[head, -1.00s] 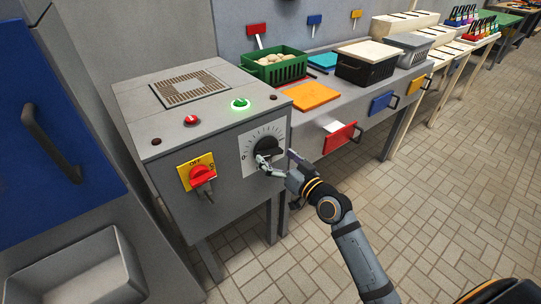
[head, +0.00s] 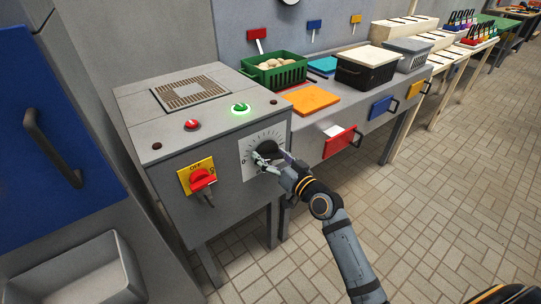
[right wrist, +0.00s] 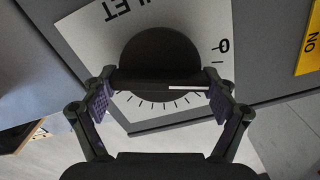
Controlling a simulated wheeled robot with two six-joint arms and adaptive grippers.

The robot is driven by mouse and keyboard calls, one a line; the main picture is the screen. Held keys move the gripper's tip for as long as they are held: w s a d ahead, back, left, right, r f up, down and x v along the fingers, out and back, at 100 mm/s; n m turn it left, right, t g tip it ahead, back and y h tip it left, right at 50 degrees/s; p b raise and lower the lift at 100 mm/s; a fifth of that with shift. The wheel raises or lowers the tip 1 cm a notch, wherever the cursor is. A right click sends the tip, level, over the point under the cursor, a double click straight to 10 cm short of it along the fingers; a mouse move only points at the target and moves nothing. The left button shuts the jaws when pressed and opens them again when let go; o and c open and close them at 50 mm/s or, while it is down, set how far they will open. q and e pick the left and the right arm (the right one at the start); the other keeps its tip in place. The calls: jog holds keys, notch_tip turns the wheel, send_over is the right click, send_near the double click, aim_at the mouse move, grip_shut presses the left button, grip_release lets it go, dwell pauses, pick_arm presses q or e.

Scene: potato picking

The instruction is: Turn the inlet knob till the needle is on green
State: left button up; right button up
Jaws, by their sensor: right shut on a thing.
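The inlet knob (head: 268,147) is black and round with a raised grip bar, on a white dial plate (head: 246,172) on the grey machine's front. In the right wrist view the knob (right wrist: 160,50) has a white line on its bar, at the right end, below the 0 mark. My right gripper (head: 272,160) is at the knob; in the right wrist view its fingers (right wrist: 162,90) are closed on the bar's two ends. A round white thing (head: 289,1), cut off at the top edge, may be a gauge; no needle or green zone shows. My left gripper is out of view.
A red switch (head: 203,180) on a yellow plate is left of the dial. A red lamp (head: 192,124) and a lit green button (head: 240,108) are on top. A bench with a green crate (head: 290,78) and an orange board (head: 308,101) stands to the right.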

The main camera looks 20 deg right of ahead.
jog(key=m+p, duration=0.1)
jog(key=m, duration=0.2)
jog(key=shift+r+m, duration=0.1)
jog(key=shift+m, duration=0.5)
jog(key=o, duration=1)
jog(key=shift+c, duration=0.2)
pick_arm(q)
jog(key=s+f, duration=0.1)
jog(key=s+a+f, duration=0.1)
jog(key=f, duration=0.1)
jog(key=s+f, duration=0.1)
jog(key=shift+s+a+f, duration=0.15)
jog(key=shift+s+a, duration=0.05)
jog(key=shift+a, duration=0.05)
pick_arm(e)
jog(key=v, duration=0.7)
jog(key=shift+s, duration=0.25)
jog(key=shift+d, duration=0.15)
